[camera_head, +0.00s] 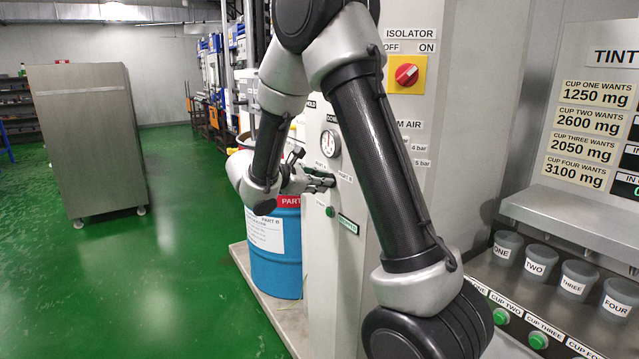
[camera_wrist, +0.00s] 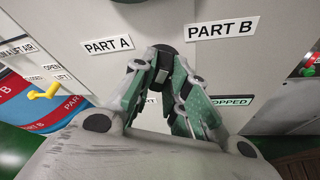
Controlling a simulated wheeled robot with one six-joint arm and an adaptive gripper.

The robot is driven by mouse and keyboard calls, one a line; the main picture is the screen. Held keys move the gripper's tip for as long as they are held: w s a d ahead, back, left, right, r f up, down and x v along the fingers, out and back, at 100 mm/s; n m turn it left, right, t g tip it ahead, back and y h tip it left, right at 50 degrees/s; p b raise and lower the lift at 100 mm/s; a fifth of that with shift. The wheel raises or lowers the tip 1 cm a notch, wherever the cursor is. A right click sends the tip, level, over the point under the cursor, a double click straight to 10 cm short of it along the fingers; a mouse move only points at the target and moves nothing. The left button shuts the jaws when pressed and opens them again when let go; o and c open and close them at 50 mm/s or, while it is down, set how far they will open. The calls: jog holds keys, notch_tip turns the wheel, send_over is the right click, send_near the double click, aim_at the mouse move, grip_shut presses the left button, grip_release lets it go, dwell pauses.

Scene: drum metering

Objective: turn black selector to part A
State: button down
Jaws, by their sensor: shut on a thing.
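The black selector (camera_wrist: 163,50) shows in the wrist view as a dark round part just beyond my fingertips, between the PART A label (camera_wrist: 108,45) on the left and the PART B label (camera_wrist: 222,28) on the right. My gripper (camera_wrist: 163,72) is closed on it; the fingers hide most of the knob, so I cannot tell which way it points. In the head view my gripper (camera_head: 320,183) reaches the face of the pale cabinet (camera_head: 322,255), below the round gauge (camera_head: 330,143).
A blue drum (camera_head: 275,255) stands left of the cabinet. A yellow lever (camera_wrist: 45,91) shows at left in the wrist view. A green button (camera_head: 330,211) is below my gripper. A red isolator switch (camera_head: 406,74) is above. Several grey cups (camera_head: 507,248) stand at right.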

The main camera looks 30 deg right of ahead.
jog(key=shift+w+d+f+n+g+h, duration=0.1)
jog(key=shift+w+n+g+h, duration=0.05)
jog(key=shift+n+g, duration=1.25)
jog(key=shift+w+d+r+n+g+h, duration=0.15)
jog(key=shift+n+g, duration=0.7)
jog(key=shift+n, duration=0.95)
jog(key=shift+w+a+f+n+g+h, duration=0.1)
jog(key=shift+w+f+n+g, duration=0.05)
jog(key=shift+n+g, duration=1.25)
jog(key=shift+n, duration=0.4)
jog(key=c, duration=1.4)
grip_release()
jog(key=shift+d, duration=0.15)
jog(key=v, duration=1.2)
jog(key=shift+s, duration=0.1)
